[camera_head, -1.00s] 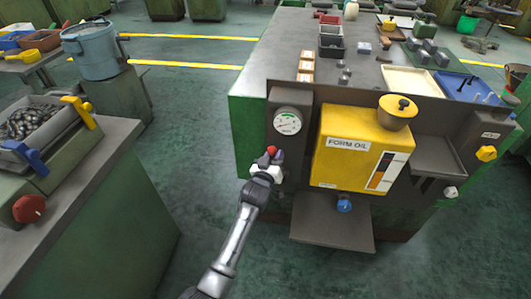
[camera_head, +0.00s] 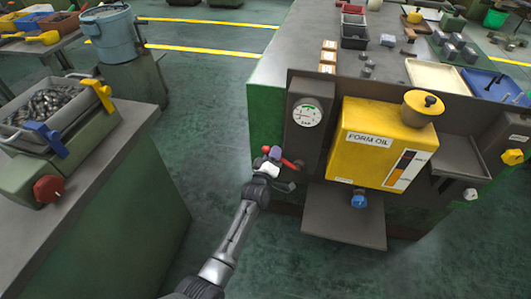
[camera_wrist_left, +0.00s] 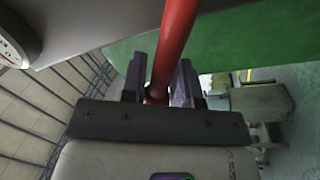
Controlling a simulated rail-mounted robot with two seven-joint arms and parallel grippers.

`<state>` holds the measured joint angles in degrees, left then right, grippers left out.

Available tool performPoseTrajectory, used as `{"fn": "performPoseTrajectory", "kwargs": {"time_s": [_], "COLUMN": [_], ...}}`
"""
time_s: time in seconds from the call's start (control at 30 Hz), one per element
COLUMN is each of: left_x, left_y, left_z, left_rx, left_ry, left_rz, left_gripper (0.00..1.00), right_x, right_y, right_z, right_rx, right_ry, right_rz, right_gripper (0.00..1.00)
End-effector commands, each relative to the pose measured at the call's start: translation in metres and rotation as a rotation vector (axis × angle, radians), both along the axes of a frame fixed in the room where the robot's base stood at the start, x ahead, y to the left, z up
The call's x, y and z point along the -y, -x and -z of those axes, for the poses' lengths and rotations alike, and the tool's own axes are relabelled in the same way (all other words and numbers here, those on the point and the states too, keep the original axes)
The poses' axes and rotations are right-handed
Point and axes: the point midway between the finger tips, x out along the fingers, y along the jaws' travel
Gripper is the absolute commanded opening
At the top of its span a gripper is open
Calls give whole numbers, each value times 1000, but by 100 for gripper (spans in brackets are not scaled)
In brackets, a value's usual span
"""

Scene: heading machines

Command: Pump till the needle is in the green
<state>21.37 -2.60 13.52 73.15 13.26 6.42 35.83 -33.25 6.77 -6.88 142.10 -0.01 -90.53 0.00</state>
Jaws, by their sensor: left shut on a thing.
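The pressure gauge (camera_head: 308,115) is a round white dial on a dark panel at the front of the machine. Its needle is too small to read against the green zone. The red pump lever (camera_head: 290,164) sticks out below and left of the gauge. My left gripper (camera_head: 270,160) is shut on the lever. In the left wrist view the red lever (camera_wrist_left: 176,45) runs between the two fingers (camera_wrist_left: 160,88), and a corner of the gauge (camera_wrist_left: 14,38) shows at the upper left. My right gripper is not in view.
A yellow form oil tank (camera_head: 375,143) with a blue knob (camera_head: 358,201) is right of the gauge, above a grey shelf (camera_head: 343,215). The floor between is clear.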

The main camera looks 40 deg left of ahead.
Motion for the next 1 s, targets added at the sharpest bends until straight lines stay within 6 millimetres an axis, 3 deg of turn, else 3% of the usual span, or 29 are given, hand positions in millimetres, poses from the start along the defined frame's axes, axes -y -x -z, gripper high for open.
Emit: {"fn": "performPoseTrajectory", "kwargs": {"time_s": [0.57, 0.6, 0.77, 1.0], "left_x": [9, 9, 9, 10], "left_y": [-5, -5, -5, -4], "left_z": [2, 2, 2, 2], "left_rx": [12, 12, 11, 9], "left_ry": [28, 28, 28, 27], "left_rz": [15, 15, 16, 16], "left_gripper": [0, 29, 44, 44], "right_x": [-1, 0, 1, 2], "right_y": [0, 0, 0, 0], "right_z": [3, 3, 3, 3], "right_rx": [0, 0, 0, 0], "right_ry": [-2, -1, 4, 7], "right_rz": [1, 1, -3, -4], "right_gripper": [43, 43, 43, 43]}}
